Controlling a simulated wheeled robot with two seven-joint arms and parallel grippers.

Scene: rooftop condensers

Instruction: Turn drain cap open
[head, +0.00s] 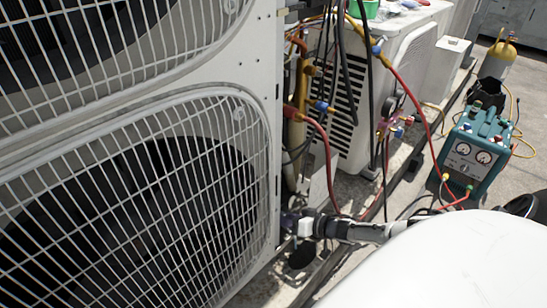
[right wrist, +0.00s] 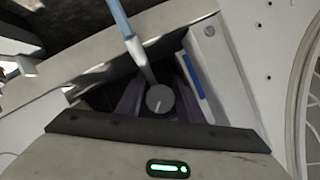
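The drain cap appears to be the round grey knob (right wrist: 159,100) with a short white mark, in the middle of the right wrist view. My right gripper (right wrist: 161,90) has its two dark purplish fingers apart, one on each side of this knob. I cannot tell whether they touch it. In the head view my right gripper (head: 292,224) reaches in from the right, low beside the corner of the large condenser (head: 262,105). The knob cannot be made out there. My left gripper is not in view.
Red, black and yellow hoses (head: 334,165) hang just behind my right gripper. A second white unit (head: 410,65) stands behind them. A teal gauge machine (head: 474,150) and a yellow cylinder (head: 499,58) stand at the right. A light blue pipe (right wrist: 125,25) rises above the knob.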

